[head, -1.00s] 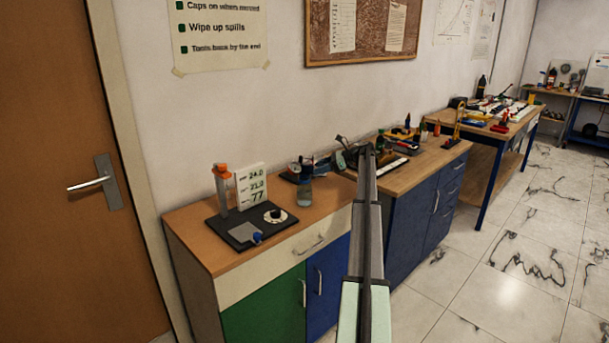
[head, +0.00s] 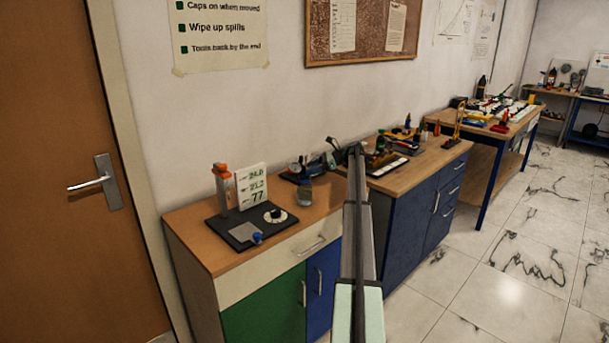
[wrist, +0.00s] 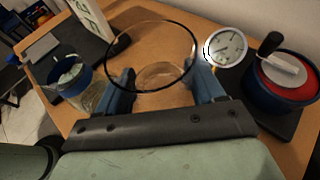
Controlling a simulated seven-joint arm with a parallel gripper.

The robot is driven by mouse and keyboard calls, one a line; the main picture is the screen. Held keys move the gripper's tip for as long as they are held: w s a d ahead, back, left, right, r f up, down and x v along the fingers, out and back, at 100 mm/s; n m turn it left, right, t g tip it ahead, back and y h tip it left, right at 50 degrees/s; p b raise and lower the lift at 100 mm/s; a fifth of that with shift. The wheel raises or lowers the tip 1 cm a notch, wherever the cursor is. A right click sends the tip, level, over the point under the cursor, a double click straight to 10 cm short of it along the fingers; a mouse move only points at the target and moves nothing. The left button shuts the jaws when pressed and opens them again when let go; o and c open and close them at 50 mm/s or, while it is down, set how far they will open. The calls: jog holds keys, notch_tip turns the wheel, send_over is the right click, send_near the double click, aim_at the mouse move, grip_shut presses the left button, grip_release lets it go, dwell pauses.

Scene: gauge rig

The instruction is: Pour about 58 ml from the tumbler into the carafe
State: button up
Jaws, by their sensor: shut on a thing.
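The clear glass tumbler (wrist: 150,28) fills the middle of the wrist view, its round rim facing the camera. My gripper (wrist: 162,88) is shut on it, with one blue finger on each side. How much liquid is inside is hard to tell. A glass vessel with a blue band (wrist: 92,97), apparently the carafe, stands left of the tumbler in the wrist view. In the head view my gripper (head: 311,168) is over the back right of the near bench, with a small glass vessel (head: 305,197) just below it. Which vessel that is, I cannot tell. No stream shows.
A dial gauge (wrist: 226,47) and a blue pot with a red inside (wrist: 262,98) stand right of the tumbler. A black mat (head: 243,236) with a knob and a white number board (head: 252,187) are at the bench's left. The front bench strip is clear.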

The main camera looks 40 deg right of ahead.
aim_at(311, 165)
jog(key=shift+s+a+r+n+t+h, duration=0.25)
jog(key=shift+s+a+r+n+h, duration=0.2)
jog(key=shift+a+n+h, duration=0.35)
jog(key=shift+s+a+r+n+t+h, duration=0.3)
jog(key=shift+a+r+n+h, duration=0.3)
jog(key=shift+n, duration=0.3)
jog(key=shift+s+a+r+n+t+h, duration=0.15)
jog(key=shift+r+n+t+h, duration=0.25)
jog(key=shift+r, duration=0.5)
jog(key=shift+s+a+r+n+t+h, duration=0.1)
jog(key=shift+a+r+n+h, duration=0.2)
jog(key=shift+r+n, duration=0.45)
jog(key=shift+s+a+r+n+t+h, duration=0.1)
jog(key=shift+r+n+t+h, duration=0.25)
jog(key=shift+r, duration=0.65)
jog(key=shift+r, duration=0.1)
jog(key=shift+f+n+t+h, duration=0.45)
jog(key=shift+n+h, duration=0.2)
jog(key=shift+n, duration=0.15)
jog(key=shift+s+a+f, duration=0.1)
jog(key=shift+s+a, duration=0.05)
jog(key=shift+s+a, duration=0.1)
